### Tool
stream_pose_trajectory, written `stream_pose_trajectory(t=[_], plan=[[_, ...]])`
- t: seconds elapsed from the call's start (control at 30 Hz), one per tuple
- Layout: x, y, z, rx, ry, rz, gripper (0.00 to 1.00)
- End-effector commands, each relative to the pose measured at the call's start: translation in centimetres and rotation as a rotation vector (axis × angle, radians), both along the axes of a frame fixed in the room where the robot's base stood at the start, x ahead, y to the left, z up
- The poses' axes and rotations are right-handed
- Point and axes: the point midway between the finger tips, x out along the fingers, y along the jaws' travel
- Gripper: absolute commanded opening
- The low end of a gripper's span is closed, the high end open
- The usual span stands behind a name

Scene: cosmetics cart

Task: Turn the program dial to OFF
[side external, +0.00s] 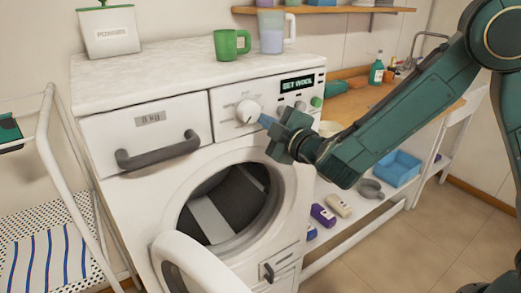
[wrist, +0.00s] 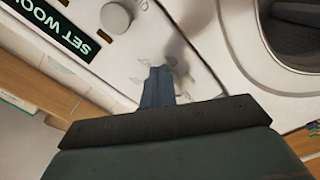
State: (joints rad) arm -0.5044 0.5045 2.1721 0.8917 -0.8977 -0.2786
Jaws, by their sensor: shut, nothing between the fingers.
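The program dial is a round white knob (side external: 246,111) on the front panel of a white washing machine, left of the display. The dark display (side external: 297,83) reads SET WOOL. It also shows upside down in the wrist view (wrist: 48,27). My gripper (side external: 266,121) is shut, with nothing held. Its blue fingertips are close to the dial's lower right side in the side view; I cannot tell if they touch. In the wrist view the gripper (wrist: 158,72) is over faint panel marks, and I cannot make out the dial there with certainty.
A round pale control (wrist: 115,17) sits near the display. The washer door (side external: 195,270) hangs open below. A green mug (side external: 231,44) stands on the machine top. A wooden counter (side external: 350,103) and a shelf with a blue bin (side external: 397,169) lie to the right.

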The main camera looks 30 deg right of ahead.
Motion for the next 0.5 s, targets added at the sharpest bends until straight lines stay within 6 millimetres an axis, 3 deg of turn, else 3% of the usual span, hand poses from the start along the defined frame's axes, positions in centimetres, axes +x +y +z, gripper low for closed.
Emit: stream_pose_trajectory(t=[0.5], plan=[[0.01, -0.14, 1.25, 0.005, -0.008, 0.009, 0.00]])
